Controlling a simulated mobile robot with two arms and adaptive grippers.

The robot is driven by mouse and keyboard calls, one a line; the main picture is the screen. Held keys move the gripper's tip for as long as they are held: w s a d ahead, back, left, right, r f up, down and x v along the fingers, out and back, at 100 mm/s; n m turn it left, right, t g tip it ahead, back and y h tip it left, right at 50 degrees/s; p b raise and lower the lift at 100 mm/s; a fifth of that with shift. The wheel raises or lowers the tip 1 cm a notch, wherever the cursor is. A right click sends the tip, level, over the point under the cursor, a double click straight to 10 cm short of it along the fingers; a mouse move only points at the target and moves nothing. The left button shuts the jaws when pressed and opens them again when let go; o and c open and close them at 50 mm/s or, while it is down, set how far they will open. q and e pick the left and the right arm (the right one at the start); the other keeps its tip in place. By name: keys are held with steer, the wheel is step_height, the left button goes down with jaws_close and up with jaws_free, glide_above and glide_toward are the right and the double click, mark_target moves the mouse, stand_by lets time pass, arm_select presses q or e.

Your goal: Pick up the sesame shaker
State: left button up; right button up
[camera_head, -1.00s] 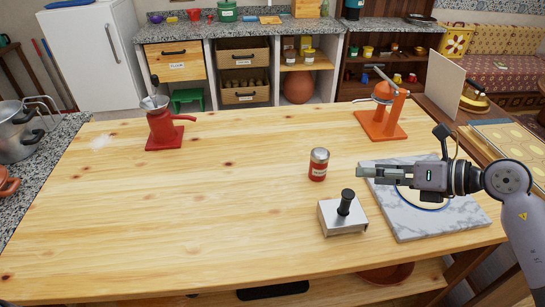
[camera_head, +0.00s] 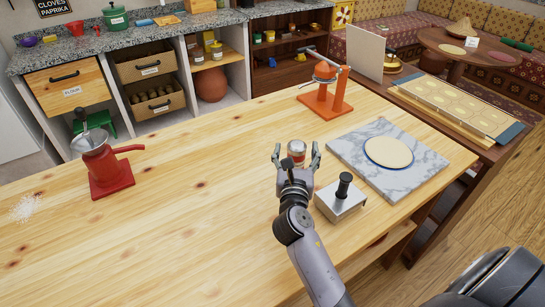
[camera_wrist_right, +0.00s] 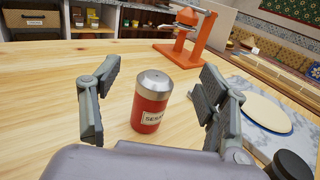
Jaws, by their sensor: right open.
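The sesame shaker (camera_head: 296,152) is a small red cylinder with a silver cap, upright on the wooden table. In the right wrist view the shaker (camera_wrist_right: 151,102) shows its label, partly readable as "SESA". My right gripper (camera_head: 297,155) is open, with its fingers spread to either side of the shaker. In the right wrist view the gripper's fingers (camera_wrist_right: 155,100) stand left and right of the shaker, with gaps on both sides. In the head view the gripper hides the shaker's lower part. My left gripper is not in view.
A metal block with a black knob (camera_head: 340,196) stands close right of my right gripper. A marble board (camera_head: 355,147) with a round dough sheet lies further right. An orange press (camera_head: 325,100) stands behind, and a red grinder (camera_head: 106,165) at left. The table's middle is clear.

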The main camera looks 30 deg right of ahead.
mark_target(296, 160)
steer(key=f+b, duration=0.1)
steer(key=f, duration=0.4)
steer(key=f+b, duration=0.1)
steer(key=f, duration=0.1)
steer(key=shift+s+d+f+b, duration=0.15)
steer(key=shift+d+f+b, duration=0.1)
steer(key=shift+f+b, duration=0.1)
steer(key=shift+w+d+r+p, duration=0.2)
steer(key=shift+w+d+p, duration=0.15)
steer(key=shift+w, duration=0.5)
steer(key=shift+w+d+f, duration=0.1)
steer(key=shift+w+d, duration=0.25)
steer(key=shift+w, duration=0.1)
steer(key=shift+x, duration=2.4)
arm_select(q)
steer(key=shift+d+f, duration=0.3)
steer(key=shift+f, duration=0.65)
arm_select(e)
steer(key=shift+s, duration=0.1)
steer(key=shift+c, duration=0.4)
steer(key=c, duration=1.3)
